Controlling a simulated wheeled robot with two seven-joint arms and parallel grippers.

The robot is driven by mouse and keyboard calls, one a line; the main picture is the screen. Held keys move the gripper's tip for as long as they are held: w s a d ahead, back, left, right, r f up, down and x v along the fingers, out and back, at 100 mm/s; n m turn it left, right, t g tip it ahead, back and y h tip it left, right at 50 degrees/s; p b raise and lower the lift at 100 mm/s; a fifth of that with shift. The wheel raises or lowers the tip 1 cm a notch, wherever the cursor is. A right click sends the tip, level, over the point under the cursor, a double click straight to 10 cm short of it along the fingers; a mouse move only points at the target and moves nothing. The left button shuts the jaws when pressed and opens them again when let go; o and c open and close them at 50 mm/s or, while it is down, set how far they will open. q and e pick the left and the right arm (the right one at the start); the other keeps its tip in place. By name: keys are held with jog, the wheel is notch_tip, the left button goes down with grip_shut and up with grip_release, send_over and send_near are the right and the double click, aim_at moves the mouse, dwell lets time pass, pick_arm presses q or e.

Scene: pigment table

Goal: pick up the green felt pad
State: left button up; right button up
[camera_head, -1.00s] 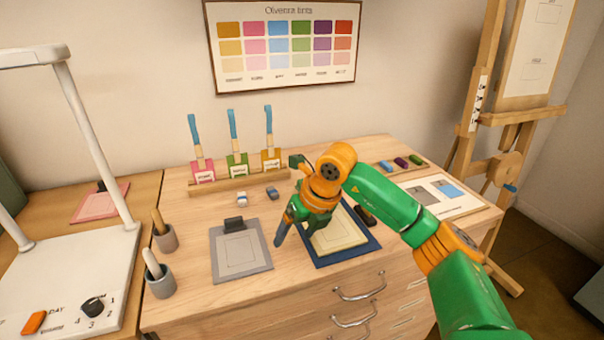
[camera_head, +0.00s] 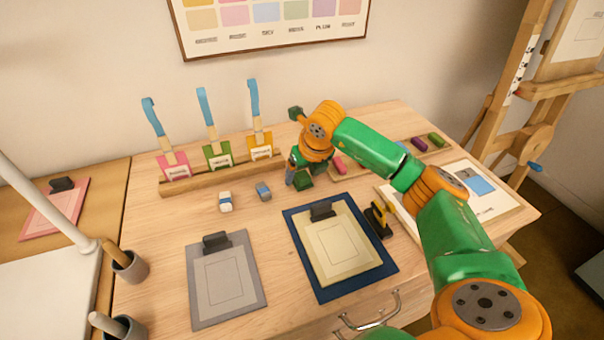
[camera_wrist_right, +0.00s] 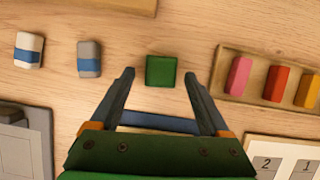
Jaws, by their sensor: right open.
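The green felt pad (camera_wrist_right: 161,71) is a small dark green square lying flat on the wooden table in the right wrist view. In the head view the pad (camera_head: 304,181) shows partly, just beside my right gripper (camera_head: 296,180). In the right wrist view my right gripper (camera_wrist_right: 160,82) is open, with one finger on each side of the pad's near edge. My left gripper is not in view.
Two erasers, one white and blue (camera_wrist_right: 29,50) and one grey and blue (camera_wrist_right: 89,58), lie left of the pad. A wooden tray (camera_wrist_right: 232,56) with coloured pastels is close on the right. A clipboard on a blue mat (camera_head: 295,217) lies nearer the front.

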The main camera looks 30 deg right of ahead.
jog(key=shift+w+d+f, duration=0.2)
jog(key=shift+w+f, duration=0.25)
jog(key=shift+f, duration=0.2)
jog(key=shift+s+a+r, duration=0.1)
jog(key=shift+s+r, duration=0.05)
jog(key=shift+s, duration=0.05)
jog(key=c, duration=1)
jog(key=shift+w, duration=0.1)
jog(key=shift+c, duration=1.2)
jog(key=shift+r+b, duration=0.4)
jog(key=shift+r, duration=0.05)
jog(key=shift+r+b, duration=0.45)
jog(key=shift+r, duration=0.35)
jog(key=s+d+r+b, duration=0.2)
jog(key=s+d+r, duration=0.2)
jog(key=s+r, duration=0.6)
jog(key=s, duration=0.3)
jog(key=shift+s+d+r+b, duration=0.15)
jog(key=shift+s+r+b, duration=0.1)
jog(key=shift+b, duration=0.05)
